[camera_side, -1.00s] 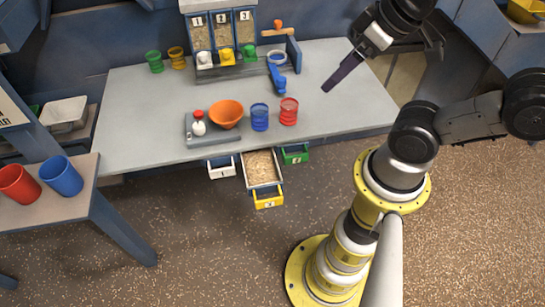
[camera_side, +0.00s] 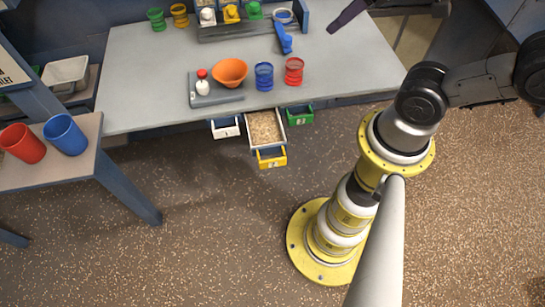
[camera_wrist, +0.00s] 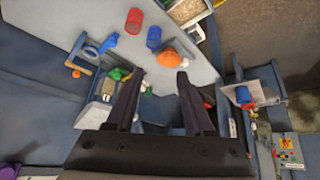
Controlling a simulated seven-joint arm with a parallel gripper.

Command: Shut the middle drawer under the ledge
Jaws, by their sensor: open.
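The middle drawer (camera_side: 272,157) has a yellow front and is pulled well out from under the ledge, with pale grain inside. The white drawer (camera_side: 226,130) on its left and the green drawer (camera_side: 299,118) on its right stick out less. My gripper (camera_wrist: 158,80) is open and empty, its two dark fingers apart in the wrist view. In the side view only a dark finger (camera_side: 347,15) shows at the top edge, above the back right of the ledge, well away from the drawers. A grain-filled tray (camera_wrist: 187,10) at the wrist view's top edge looks like the middle drawer.
A side table (camera_side: 95,160) holds two cups. The floor before the drawers is clear.

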